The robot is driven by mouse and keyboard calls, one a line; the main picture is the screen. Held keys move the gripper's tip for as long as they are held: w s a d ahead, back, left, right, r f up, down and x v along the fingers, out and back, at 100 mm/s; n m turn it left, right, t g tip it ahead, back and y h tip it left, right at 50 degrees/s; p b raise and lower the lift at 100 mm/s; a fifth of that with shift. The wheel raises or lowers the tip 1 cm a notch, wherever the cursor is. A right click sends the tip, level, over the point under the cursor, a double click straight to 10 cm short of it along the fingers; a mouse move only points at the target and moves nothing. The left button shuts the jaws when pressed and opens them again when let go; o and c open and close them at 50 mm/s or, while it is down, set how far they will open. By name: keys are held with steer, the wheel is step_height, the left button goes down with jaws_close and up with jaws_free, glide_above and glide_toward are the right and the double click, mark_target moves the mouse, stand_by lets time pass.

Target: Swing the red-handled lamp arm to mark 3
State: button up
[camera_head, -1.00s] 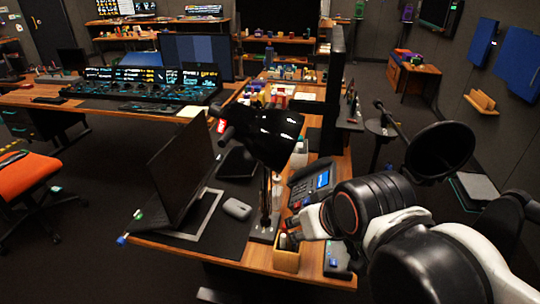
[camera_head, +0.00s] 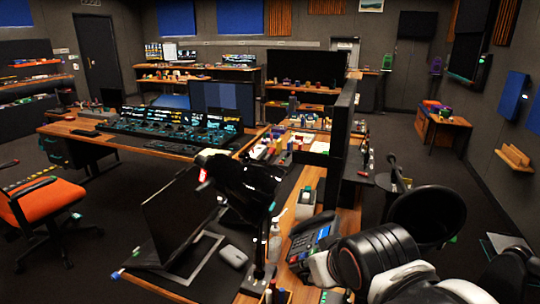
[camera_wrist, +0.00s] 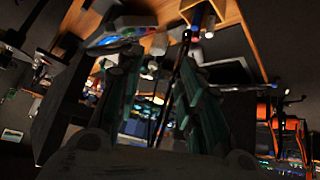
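The black desk lamp (camera_head: 240,186) stands on the right-hand desk beside the laptop, its head tilted and its thin post rising from a dark base (camera_head: 260,277). A small red part (camera_head: 203,174), probably the handle, shows at the lamp head's left. No numbered mark is readable. In the wrist view my gripper (camera_wrist: 160,72) has its two fingers apart, with a dark thin pole visible between or beyond them; I cannot tell whether they touch it. In the head view my arm comes in from the lower right, and its end is near the phone, to the right of the lamp base.
An open laptop (camera_head: 178,225) and a mouse (camera_head: 233,256) lie left of the lamp. A desk phone (camera_head: 312,237), a bottle (camera_head: 275,241) and a black monitor (camera_head: 340,140) are to the right. An orange chair (camera_head: 45,205) stands at the far left.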

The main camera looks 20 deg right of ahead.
steer(key=w+d+r+n+t+h+p, duration=0.2)
steer(key=w+d+r+n+t, duration=0.15)
steer(key=w+r, duration=0.35)
steer(key=w+d+r+n+t+h+p, duration=0.1)
steer(key=w+d+r+n+t+h, duration=0.15)
steer(key=w+d+r+n, duration=0.4)
steer(key=n+t+y+p, duration=0.35)
steer(key=n+y, duration=0.55)
steer(key=n, duration=0.4)
glide_toward(270, 155)
steer(key=b, duration=0.1)
steer(key=shift+h, duration=0.25)
steer(key=w, duration=0.3)
steer(key=w+a+b, duration=0.1)
steer(key=w, duration=0.3)
steer(key=w+b, duration=0.1)
steer(key=w, duration=0.3)
steer(key=shift+w+a+f, duration=0.1)
steer(key=shift+a+f, duration=0.2)
steer(key=shift+a, duration=0.05)
steer(key=shift+c, duration=0.6)
jaws_close()
